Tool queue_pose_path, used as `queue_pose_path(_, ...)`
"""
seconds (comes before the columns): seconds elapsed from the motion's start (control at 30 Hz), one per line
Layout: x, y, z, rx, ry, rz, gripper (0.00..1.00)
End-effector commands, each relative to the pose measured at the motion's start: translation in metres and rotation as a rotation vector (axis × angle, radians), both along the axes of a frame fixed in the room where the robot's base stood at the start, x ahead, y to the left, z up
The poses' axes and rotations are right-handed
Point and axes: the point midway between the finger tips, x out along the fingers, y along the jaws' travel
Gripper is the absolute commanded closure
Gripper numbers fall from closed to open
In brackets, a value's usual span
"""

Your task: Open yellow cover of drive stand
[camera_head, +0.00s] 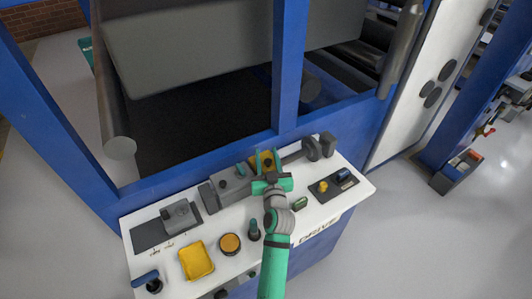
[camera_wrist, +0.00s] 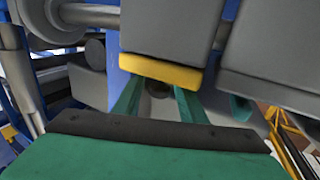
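The drive stand is a grey machine (camera_head: 232,184) on the white bench top, with a yellow cover (camera_head: 265,158) at its right part. In the wrist view the yellow cover (camera_wrist: 162,73) is a flat edge below a grey block. My green gripper (camera_head: 268,166) is at the cover, with one fingertip on each side of it. In the wrist view the fingers of my gripper (camera_wrist: 157,100) stand apart, with a dark round part between them, and their tips pass behind the yellow edge. I cannot tell whether they touch the cover.
A blue frame (camera_head: 200,172) stands directly behind.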

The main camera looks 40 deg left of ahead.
Motion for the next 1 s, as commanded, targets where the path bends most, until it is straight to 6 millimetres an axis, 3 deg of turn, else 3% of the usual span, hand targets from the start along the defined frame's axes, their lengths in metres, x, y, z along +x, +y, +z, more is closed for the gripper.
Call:
queue_pose_path(0.47, 0.0114, 0.0118, -0.0001, 0.0, 0.0, 0.0, 0.62)
queue_pose_path(0.5, 0.0114, 0.0118, -0.0001, 0.0, 0.0, 0.0, 0.65)
queue_pose_path(0.67, 0.0114, 0.0117, -0.0001, 0.0, 0.0, 0.0, 1.0)
queue_pose_path(1.0, 0.0128, 0.0112, 0.0014, -0.023, 0.008, -0.002, 1.0)
